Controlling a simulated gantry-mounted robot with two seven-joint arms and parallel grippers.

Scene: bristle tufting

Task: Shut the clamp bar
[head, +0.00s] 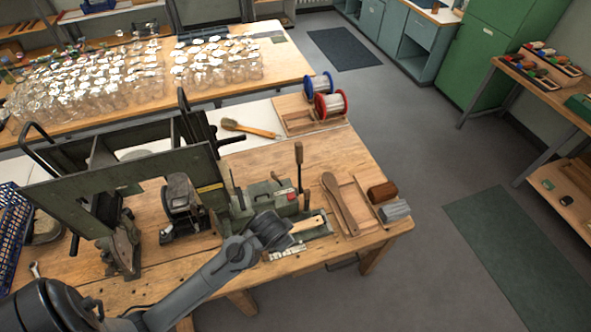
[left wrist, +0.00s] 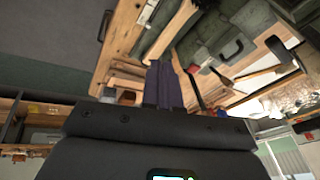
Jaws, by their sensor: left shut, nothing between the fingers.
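A green bench machine (head: 262,201) with a red button stands near the table's front edge. A dark lever (head: 299,168) stands upright at its right end. A pale wooden piece (head: 311,223) lies in a low metal fixture at the front of the machine. I cannot tell for certain which part is the clamp bar; my wrist hides some of this area. My left gripper (head: 288,238) is over the front of the fixture. In the left wrist view its fingers (left wrist: 164,84) are together, with nothing between them. The machine (left wrist: 222,40) shows there at upper right. My right gripper is not in view.
A wooden tray with a paddle-shaped piece (head: 339,202), a brown block (head: 382,191) and a grey block (head: 395,211) lies right of the machine. Thread spools (head: 331,106) and a brush (head: 250,129) lie behind. A tall dark frame (head: 130,165) stands left.

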